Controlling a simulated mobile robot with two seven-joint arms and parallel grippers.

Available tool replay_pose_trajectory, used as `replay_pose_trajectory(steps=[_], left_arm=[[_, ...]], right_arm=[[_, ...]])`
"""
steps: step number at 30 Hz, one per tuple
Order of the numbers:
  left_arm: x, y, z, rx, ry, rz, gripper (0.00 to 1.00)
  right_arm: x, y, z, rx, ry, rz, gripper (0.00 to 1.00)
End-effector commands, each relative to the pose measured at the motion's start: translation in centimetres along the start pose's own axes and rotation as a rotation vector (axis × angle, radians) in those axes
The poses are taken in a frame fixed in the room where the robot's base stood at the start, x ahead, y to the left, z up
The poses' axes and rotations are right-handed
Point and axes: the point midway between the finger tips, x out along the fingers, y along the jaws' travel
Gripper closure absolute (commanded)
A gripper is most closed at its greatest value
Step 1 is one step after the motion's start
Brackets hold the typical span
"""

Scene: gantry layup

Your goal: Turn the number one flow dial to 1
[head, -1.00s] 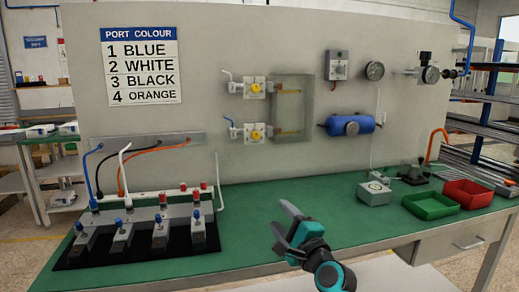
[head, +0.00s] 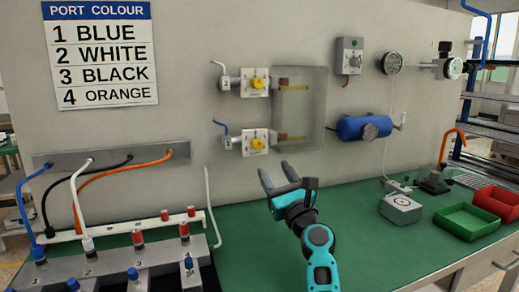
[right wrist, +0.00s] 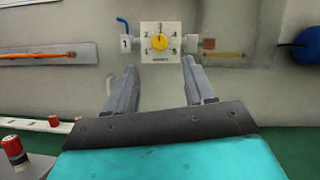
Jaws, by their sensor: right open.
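The lower flow dial is a yellow knob (head: 258,144) on a white plate on the grey wall, with a blue tube at its left. In the right wrist view, this yellow knob (right wrist: 159,42) has a tag reading 1 on its left and small numbers around it. Its mark seems to point up. My right gripper (head: 277,174) is open and empty, below and in front of the dial. In the right wrist view its fingers (right wrist: 158,65) spread below the plate, apart from the knob. My left gripper is not in view.
A second yellow dial (head: 257,83) with a white tube is above. A clear panel (head: 300,108) and blue cylinder (head: 362,127) are to the right. A port colour sign (head: 100,55) hangs upper left. A grey box (head: 401,208) and green tray (head: 467,221) stand on the bench.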

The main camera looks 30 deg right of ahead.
Motion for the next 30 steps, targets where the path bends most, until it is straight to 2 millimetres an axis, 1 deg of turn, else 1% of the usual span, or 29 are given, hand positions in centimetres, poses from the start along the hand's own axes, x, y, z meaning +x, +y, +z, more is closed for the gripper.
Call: replay_pose_trajectory(steps=[1,6,9,13,19,28,30], left_arm=[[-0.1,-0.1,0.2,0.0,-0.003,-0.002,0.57],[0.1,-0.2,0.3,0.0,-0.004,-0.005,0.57],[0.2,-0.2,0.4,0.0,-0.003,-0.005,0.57],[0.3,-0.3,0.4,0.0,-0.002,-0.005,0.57],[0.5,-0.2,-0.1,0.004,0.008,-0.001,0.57],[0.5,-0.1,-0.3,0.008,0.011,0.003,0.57],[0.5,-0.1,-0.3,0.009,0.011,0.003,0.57]], right_arm=[[1.2,0.0,0.1,-0.001,-0.003,0.0,0.46],[4.6,0.0,0.1,-0.002,-0.002,0.001,0.46],[6.4,0.0,0.0,-0.002,-0.001,0.0,0.46],[8.1,0.0,0.0,-0.003,-0.001,0.001,0.46],[9.4,0.0,-0.1,-0.004,0.001,0.0,0.46],[9.5,0.0,0.0,-0.004,0.001,0.0,0.46],[9.5,0.0,0.0,-0.004,0.001,0.0,0.52]])
